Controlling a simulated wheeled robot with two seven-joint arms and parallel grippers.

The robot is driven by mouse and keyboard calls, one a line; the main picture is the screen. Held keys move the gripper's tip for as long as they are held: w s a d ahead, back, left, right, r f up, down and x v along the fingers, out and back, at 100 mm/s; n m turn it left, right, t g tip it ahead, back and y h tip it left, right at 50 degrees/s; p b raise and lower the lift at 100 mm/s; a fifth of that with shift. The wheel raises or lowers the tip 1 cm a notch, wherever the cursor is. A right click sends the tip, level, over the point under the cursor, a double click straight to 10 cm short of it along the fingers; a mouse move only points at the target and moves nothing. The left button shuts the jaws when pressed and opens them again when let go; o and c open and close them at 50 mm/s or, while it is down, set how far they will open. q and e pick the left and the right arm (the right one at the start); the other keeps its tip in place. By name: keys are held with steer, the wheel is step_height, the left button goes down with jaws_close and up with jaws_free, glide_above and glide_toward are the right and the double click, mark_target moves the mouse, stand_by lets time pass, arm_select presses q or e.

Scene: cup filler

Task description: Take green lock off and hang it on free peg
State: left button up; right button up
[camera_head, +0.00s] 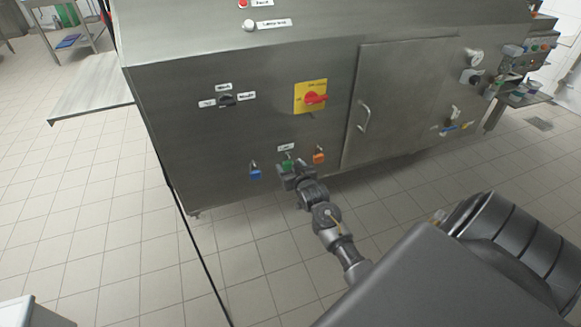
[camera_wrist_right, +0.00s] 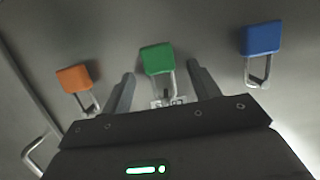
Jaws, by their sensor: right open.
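The green lock (camera_head: 287,163) hangs on the front panel of the steel machine, below a small label. A blue lock (camera_head: 255,173) hangs to its left and an orange lock (camera_head: 319,157) to its right. My right gripper (camera_head: 292,172) is at the green lock and partly covers it. In the right wrist view the green lock (camera_wrist_right: 157,58) lies between the two spread fingers of my right gripper (camera_wrist_right: 160,82), with gaps on both sides. Its shackle runs to a small metal fitting (camera_wrist_right: 168,100). I cannot make out a free peg. My left gripper is not in view.
A red switch on a yellow plate (camera_head: 311,97) and a black selector (camera_head: 227,100) sit above the locks. A door handle (camera_head: 363,117) stands out to the right. In the right wrist view the orange lock (camera_wrist_right: 74,78) and blue lock (camera_wrist_right: 262,39) flank the gripper.

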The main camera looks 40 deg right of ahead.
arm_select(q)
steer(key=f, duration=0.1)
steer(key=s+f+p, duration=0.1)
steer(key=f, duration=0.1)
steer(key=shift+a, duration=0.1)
arm_select(e)
steer(key=v, duration=1)
steer(key=shift+s, duration=0.3)
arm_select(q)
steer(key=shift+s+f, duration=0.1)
arm_select(e)
steer(key=shift+a, duration=0.1)
